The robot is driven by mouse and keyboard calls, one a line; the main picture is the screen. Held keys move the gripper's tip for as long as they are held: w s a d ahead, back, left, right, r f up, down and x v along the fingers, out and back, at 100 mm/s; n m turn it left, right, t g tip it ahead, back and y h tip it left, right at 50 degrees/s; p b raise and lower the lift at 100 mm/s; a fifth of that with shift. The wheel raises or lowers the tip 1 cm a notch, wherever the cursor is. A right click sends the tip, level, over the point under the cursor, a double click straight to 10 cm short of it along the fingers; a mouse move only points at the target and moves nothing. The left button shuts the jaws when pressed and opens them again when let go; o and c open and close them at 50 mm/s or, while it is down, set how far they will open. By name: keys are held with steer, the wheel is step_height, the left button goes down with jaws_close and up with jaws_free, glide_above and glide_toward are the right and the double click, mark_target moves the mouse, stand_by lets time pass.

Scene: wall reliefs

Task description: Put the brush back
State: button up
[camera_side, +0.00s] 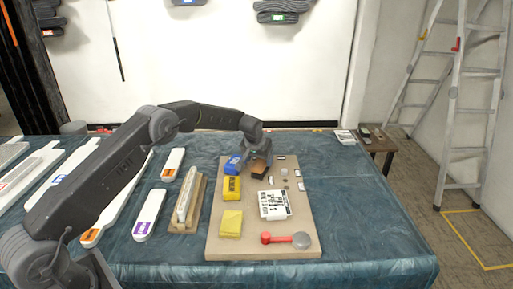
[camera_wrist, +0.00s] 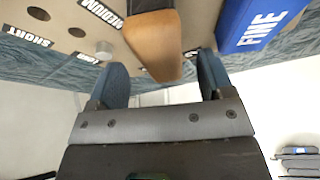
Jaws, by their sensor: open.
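A brown wooden-topped piece, which looks like the brush (camera_side: 259,170), lies on the tan board (camera_side: 222,210) near its far end. In the wrist view the brush (camera_wrist: 153,42) is a long orange-brown block with a dark part at the top edge; its bristles cannot be made out. My gripper (camera_side: 257,158) is just above and beside it. In the wrist view my gripper (camera_wrist: 162,75) is open, with one blue-grey finger on each side of the brush's near end. The fingers appear apart from the brush.
A blue block marked FINE (camera_wrist: 258,22) lies right of the fingers in the wrist view. A yellow block (camera_side: 232,189), a yellow pad (camera_side: 231,224), a printed card (camera_side: 273,205) and a red-handled tool (camera_side: 279,239) are on the board. Left of it stands a wooden holder (camera_side: 187,221).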

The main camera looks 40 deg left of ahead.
steer(key=v, duration=0.8)
steer(key=shift+r, duration=0.35)
steer(key=s+d+r+m+t, duration=0.1)
steer(key=s+d+r, duration=0.3)
steer(key=s+r, duration=0.55)
steer(key=s+d+r+m, duration=0.1)
steer(key=s+d+r, duration=0.4)
steer(key=s+r, duration=0.45)
steer(key=s+d+f+m+h, duration=0.1)
steer(key=s+d+f, duration=0.1)
steer(key=s, duration=0.9)
steer(key=s+d+f+m, duration=0.1)
steer(key=s+d, duration=0.1)
steer(key=s, duration=1)
steer(key=shift+s+d+f+m+t+h, duration=0.25)
steer(key=shift+s+f+m+t+h, duration=0.05)
steer(key=shift+f+h, duration=0.1)
